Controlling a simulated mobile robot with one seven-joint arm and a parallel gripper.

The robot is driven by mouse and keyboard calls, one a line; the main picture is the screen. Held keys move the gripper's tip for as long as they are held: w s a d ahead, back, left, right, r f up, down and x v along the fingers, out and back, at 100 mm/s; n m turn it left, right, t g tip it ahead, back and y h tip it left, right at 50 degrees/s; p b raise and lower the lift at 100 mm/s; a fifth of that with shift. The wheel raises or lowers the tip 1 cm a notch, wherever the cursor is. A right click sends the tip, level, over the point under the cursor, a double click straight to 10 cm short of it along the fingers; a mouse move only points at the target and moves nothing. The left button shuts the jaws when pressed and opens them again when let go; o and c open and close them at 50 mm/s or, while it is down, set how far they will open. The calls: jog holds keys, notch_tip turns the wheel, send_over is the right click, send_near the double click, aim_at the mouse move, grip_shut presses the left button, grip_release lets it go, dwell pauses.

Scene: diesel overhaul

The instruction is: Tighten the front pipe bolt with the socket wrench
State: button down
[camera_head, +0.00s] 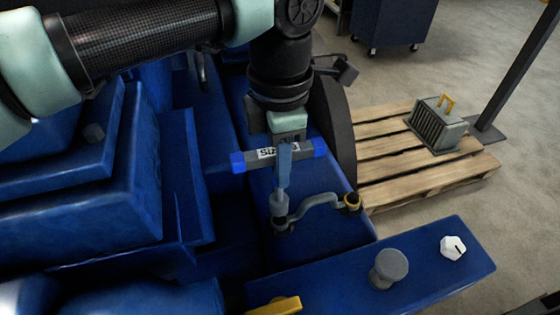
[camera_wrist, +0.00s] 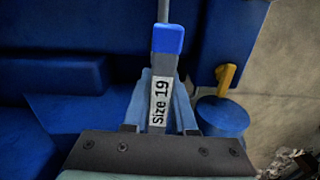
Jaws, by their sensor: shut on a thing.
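The socket wrench (camera_head: 262,156) is a T-shaped tool with a grey bar, blue end caps and a "Size 19" label. In the wrist view its bar (camera_wrist: 165,62) lies between the two blue fingers. My gripper (camera_head: 285,160) points down and is shut on the middle of the bar; the fingers also show in the wrist view (camera_wrist: 161,105). The wrench's socket (camera_head: 278,203) points down at the left end of a grey curved pipe (camera_head: 318,199). The bolt there is hidden by the socket, so I cannot tell how fully it is seated.
A grey round knob (camera_head: 389,266) and a white hex part (camera_head: 452,247) stand on the blue ledge in front. A wooden pallet (camera_head: 385,150) with a grey caged box (camera_head: 437,128) lies at right. Blue engine housings fill the left.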

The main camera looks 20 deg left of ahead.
jog(key=shift+r, duration=0.15)
notch_tip(320, 180, up, 6)
jog(key=p, duration=0.4)
jog(key=shift+s, duration=0.15)
jog(key=s+d+b, duration=0.1)
jog(key=s+b, duration=0.1)
jog(key=s, duration=0.4)
jog(key=shift+s+d, duration=0.2)
jog(key=shift+s, duration=0.1)
